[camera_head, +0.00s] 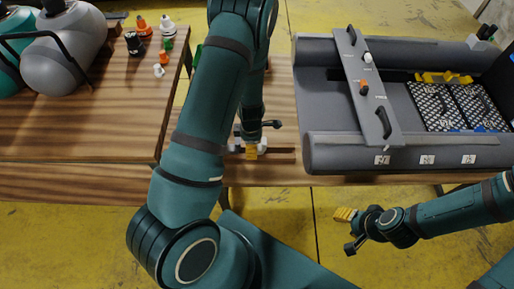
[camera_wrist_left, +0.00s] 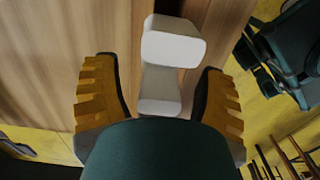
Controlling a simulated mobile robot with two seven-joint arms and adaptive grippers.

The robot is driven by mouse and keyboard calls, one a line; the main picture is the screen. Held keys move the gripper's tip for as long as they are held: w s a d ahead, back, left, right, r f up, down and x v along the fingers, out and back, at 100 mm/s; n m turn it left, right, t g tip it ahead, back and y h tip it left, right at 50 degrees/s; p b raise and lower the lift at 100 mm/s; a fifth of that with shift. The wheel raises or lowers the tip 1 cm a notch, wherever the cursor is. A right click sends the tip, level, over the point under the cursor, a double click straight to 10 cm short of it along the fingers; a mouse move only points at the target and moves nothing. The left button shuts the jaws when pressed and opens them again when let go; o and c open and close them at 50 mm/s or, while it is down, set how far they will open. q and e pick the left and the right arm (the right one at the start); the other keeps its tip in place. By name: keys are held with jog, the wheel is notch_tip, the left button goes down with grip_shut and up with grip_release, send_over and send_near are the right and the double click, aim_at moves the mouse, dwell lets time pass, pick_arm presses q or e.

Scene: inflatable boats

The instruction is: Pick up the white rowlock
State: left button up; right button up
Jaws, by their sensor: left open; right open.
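The white rowlock (camera_wrist_left: 168,60) is a pale, blocky piece with a wide upper part and a narrower middle, on the wooden surface in the left wrist view. My left gripper (camera_wrist_left: 160,78) is open, with one yellow ridged finger on each side of it and a visible gap to each. In the head view, my left gripper (camera_head: 251,152) is low at the wooden table, with white parts of the piece (camera_head: 263,142) showing beside it; the rest is hidden by my arm. My right gripper (camera_head: 345,215) is open and empty, in front of the table's edge.
A grey inflatable boat (camera_head: 330,150) lies to the right, with a grey board (camera_head: 372,105) across it. The left table (camera_head: 80,130) holds tanks (camera_head: 65,50), small bottles (camera_head: 140,25) and a small white piece (camera_head: 159,70). Yellow floor (camera_head: 80,235) is clear in front.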

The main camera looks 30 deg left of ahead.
pick_arm(q)
jog(key=shift+f, duration=0.1)
grip_shut()
dwell(0.3)
notch_tip(320, 180, up, 9)
jog(key=p, duration=0.3)
jog(key=shift+r, duration=0.2)
jog(key=shift+r+p, duration=1)
jog(key=shift+f, duration=0.1)
